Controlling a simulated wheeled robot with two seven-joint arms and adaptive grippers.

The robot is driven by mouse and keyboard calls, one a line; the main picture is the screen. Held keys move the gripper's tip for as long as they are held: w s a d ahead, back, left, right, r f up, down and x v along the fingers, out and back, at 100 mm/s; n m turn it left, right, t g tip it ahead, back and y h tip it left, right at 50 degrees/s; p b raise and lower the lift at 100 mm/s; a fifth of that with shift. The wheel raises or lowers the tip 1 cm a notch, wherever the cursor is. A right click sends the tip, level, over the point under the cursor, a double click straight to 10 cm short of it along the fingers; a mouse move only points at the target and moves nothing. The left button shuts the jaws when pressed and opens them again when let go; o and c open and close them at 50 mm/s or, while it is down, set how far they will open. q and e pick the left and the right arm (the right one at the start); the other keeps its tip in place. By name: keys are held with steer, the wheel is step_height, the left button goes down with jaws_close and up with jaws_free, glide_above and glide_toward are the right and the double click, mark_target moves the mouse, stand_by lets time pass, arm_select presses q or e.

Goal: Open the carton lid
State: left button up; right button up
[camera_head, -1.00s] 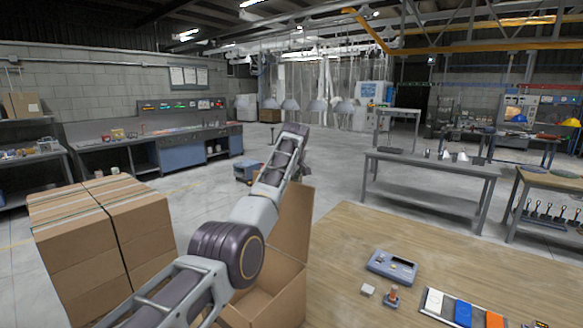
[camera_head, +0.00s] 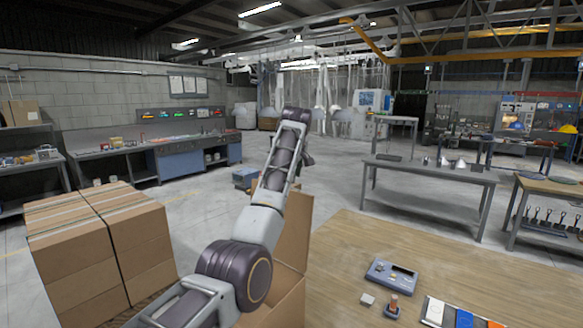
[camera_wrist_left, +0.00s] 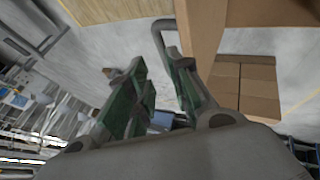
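The open brown carton (camera_head: 287,306) stands at the left edge of the wooden table, partly hidden by my left arm. One tall flap (camera_head: 296,232) stands upright at its far side. In the left wrist view a cardboard panel (camera_wrist_left: 200,28) rises close beside the right finger; I cannot tell whether they touch. My left gripper (camera_wrist_left: 156,62) has its two green-padded fingers apart with nothing between them. In the head view it is mostly hidden behind the raised forearm. My right gripper is not in view.
A stack of closed cartons (camera_head: 100,240) stands at left. The wooden table (camera_head: 350,245) carries a grey-blue device (camera_head: 391,273), a small white block (camera_head: 367,300), a red-topped part (camera_head: 393,305) and a tray of coloured pieces (camera_head: 455,314). Its far part is clear. A metal bench (camera_head: 430,172) stands beyond.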

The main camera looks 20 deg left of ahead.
arm_select(q)
steer(key=shift+v, duration=1.5)
steer(key=shift+a+f, duration=0.1)
steer(key=shift+a, duration=0.1)
